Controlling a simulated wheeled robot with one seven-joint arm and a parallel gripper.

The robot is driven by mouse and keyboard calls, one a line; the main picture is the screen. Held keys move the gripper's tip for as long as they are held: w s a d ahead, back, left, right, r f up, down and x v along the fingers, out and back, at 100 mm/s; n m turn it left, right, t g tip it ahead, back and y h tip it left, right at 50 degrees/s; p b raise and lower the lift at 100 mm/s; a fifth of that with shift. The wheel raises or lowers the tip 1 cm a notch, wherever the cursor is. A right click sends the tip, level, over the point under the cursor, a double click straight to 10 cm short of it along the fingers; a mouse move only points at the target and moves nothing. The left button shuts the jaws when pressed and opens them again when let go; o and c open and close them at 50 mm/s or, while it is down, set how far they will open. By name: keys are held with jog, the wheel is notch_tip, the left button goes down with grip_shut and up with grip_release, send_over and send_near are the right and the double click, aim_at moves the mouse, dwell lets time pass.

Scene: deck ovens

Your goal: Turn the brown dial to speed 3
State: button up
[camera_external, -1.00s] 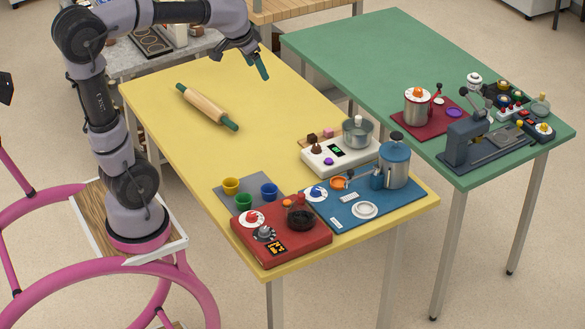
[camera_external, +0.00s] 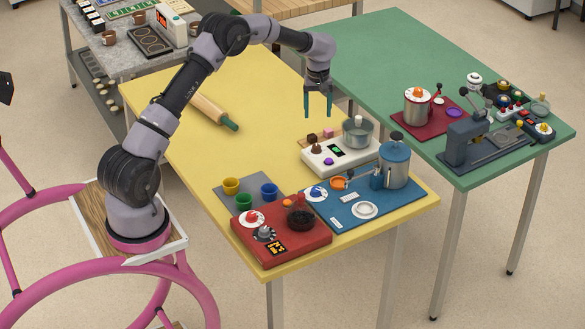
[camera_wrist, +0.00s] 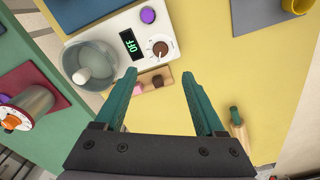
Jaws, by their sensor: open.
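The brown dial (camera_external: 316,148) is a small knob on top of a white appliance (camera_external: 312,164) near the middle of the yellow table. In the wrist view the brown dial (camera_wrist: 160,48) sits on a round white face with marks, beyond my fingertips. A small display (camera_wrist: 129,42) beside it shows green characters that look like OFF. A purple button (camera_wrist: 148,14) is on the same panel. My gripper (camera_external: 318,108) is open and empty, pointing down above and behind the appliance. In the wrist view the fingers (camera_wrist: 158,75) are apart, with nothing between them.
A glass bowl (camera_external: 357,133) stands at the appliance's right. Pink and brown cubes (camera_wrist: 157,80) lie on a wooden strip behind it. A blue mat (camera_external: 345,216) with a kettle and a red box (camera_external: 290,248) are nearer the front. A rolling pin (camera_external: 208,107) lies left; table between is clear.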

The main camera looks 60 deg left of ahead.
aim_at(316, 146)
jog(key=shift+n, duration=0.4)
jog(key=f, duration=1.3)
jog(key=shift+w+a+f, duration=0.15)
jog(key=shift+a+f, duration=0.05)
jog(key=shift+a, duration=0.2)
grip_shut()
